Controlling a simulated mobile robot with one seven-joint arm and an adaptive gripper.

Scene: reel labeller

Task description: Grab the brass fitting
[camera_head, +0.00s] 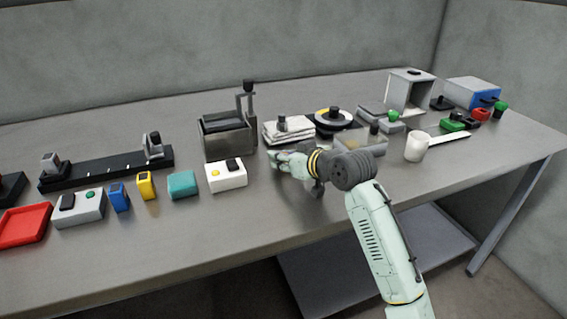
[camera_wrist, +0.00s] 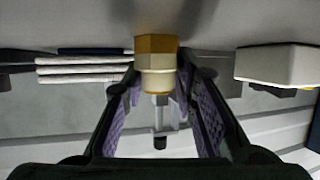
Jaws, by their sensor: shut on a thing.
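The brass fitting (camera_wrist: 156,52) shows in the wrist view between the two fingertips of my gripper (camera_wrist: 160,85). It has a hexagonal brass head and a paler, narrower collar. The purple-lined fingers are closed in on it from both sides. In the head view my gripper (camera_head: 277,163) is over the front middle of the table, just right of a white box with a yellow button. The fitting cannot be made out in the head view.
The white box (camera_head: 226,177) is close to my gripper's left. Behind stand a grey metal bin (camera_head: 227,142) with a black-knobbed post and a stack of folded white cloths (camera_head: 287,133). A clear tray (camera_head: 352,145) and a white cup (camera_head: 417,147) are to the right.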

